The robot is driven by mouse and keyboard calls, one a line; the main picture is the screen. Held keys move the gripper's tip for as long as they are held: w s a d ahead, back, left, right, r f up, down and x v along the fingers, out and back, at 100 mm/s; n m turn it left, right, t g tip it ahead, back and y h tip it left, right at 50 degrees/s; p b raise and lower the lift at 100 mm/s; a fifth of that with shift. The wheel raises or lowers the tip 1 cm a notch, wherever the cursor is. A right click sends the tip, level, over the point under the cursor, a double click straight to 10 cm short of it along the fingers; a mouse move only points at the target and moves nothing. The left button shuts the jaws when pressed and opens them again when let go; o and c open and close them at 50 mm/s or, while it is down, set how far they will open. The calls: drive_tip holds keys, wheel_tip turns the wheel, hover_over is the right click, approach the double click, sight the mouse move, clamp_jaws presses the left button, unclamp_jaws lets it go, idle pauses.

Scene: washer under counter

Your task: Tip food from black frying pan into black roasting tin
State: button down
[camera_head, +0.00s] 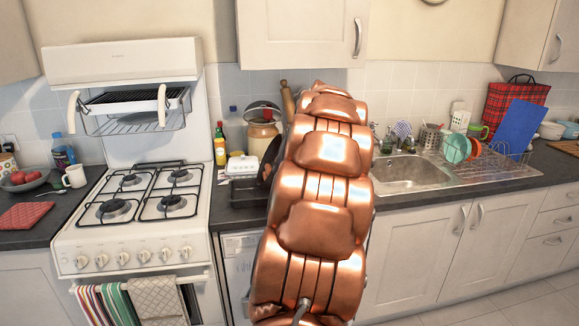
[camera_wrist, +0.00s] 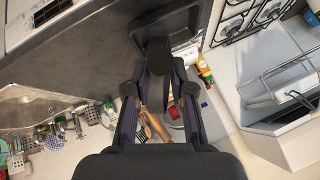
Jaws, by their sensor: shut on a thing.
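The black frying pan (camera_head: 272,151) is steeply tilted above the counter, just left of my copper arm in the head view. A small brownish patch shows at its lower edge; I cannot tell whether it is food. The black roasting tin (camera_head: 246,193) sits on the counter right of the cooker, below the pan. It also shows at the top of the wrist view (camera_wrist: 166,22). What lies in the tin is not clear. My gripper (camera_wrist: 160,75) is shut on the pan, which it partly hides in the wrist view. The arm hides the gripper in the head view.
The white gas cooker (camera_head: 140,210) stands to the left. A white butter dish (camera_head: 242,165), sauce bottles (camera_head: 220,145) and a large jar (camera_head: 263,132) stand behind the tin. The sink (camera_head: 410,174) and dish rack (camera_head: 490,165) are to the right.

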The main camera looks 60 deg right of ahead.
drive_tip(key=w+a+f+n+g+h+b, duration=0.1)
drive_tip(key=w+a+f+n+g+h, duration=0.1)
drive_tip(key=w, duration=0.5)
drive_tip(key=w+a+f+n+g+h+b, duration=0.1)
drive_tip(key=w+a+f+n+g+h, duration=0.1)
drive_tip(key=w+a+f+g+h, duration=0.2)
drive_tip(key=w+a+g+h, duration=0.1)
drive_tip(key=w+a+g, duration=0.2)
drive_tip(key=w+a, duration=0.1)
drive_tip(key=shift+w+a+f+n+h, duration=0.2)
drive_tip(key=shift+a+n+h, duration=0.15)
drive_tip(key=shift+a, duration=0.3)
idle(0.9)
drive_tip(key=shift+r, duration=0.15)
drive_tip(key=shift+w+r, duration=0.1)
idle(0.8)
